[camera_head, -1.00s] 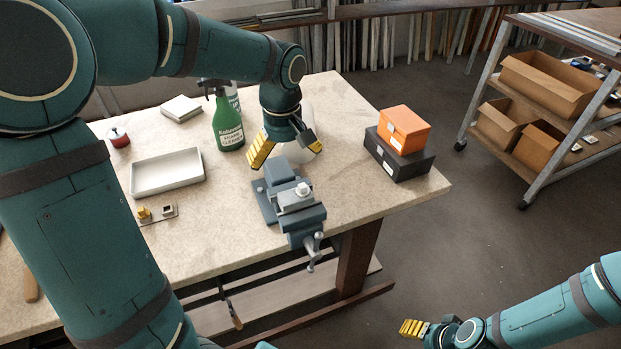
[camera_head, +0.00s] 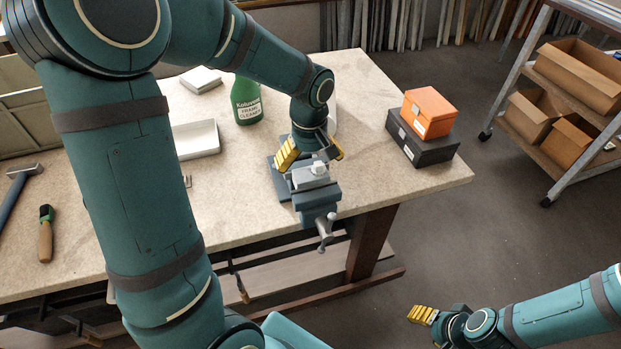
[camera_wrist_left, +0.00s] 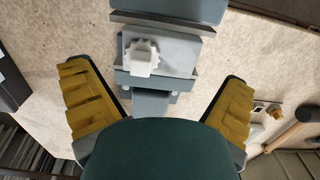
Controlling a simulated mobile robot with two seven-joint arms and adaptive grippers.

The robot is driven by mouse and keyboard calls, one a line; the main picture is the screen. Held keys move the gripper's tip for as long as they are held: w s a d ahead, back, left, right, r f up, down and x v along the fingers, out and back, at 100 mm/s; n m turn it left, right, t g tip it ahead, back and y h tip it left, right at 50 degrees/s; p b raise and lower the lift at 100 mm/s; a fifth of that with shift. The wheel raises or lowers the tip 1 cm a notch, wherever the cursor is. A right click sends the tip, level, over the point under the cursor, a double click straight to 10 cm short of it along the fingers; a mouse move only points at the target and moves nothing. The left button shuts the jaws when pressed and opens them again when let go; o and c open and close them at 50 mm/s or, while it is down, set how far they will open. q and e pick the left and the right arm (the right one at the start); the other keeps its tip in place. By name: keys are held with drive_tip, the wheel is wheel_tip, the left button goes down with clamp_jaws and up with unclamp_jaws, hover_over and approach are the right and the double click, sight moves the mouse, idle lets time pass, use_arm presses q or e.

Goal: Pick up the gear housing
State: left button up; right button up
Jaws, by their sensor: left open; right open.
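A small white toothed part (camera_head: 318,168), which looks like the gear housing, sits on top of the grey-blue bench vise (camera_head: 318,197) at the table's front edge. It also shows in the left wrist view (camera_wrist_left: 143,57), over the vise's grey plate. My left gripper (camera_head: 313,153) is open and empty, just behind and above the white part. In the left wrist view its yellow fingers (camera_wrist_left: 162,105) are spread wide, with the white part beyond them. My right gripper (camera_head: 423,315) is open, low at the right, away from the table.
A green spray bottle (camera_head: 246,100) and white tray (camera_head: 196,139) stand left of the left gripper. An orange box (camera_head: 428,112) lies on a black box (camera_head: 422,146) to the right. A shelf cart (camera_head: 560,97) stands right.

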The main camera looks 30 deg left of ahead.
sight(311, 171)
use_arm(q)
drive_tip(key=f, duration=0.4)
drive_tip(key=shift+s+d+f+b, duration=0.1)
drive_tip(key=shift+s+d+b, duration=0.05)
drive_tip(key=shift+d+b, duration=0.15)
drive_tip(key=c, duration=1.1)
drive_tip(key=shift+o, duration=0.2)
wheel_tip(311, 171, up, 10)
drive_tip(key=shift+f+p, duration=0.15)
drive_tip(key=shift+p, duration=0.75)
drive_tip(key=shift+r, duration=0.25)
drive_tip(key=shift+a, duration=0.15)
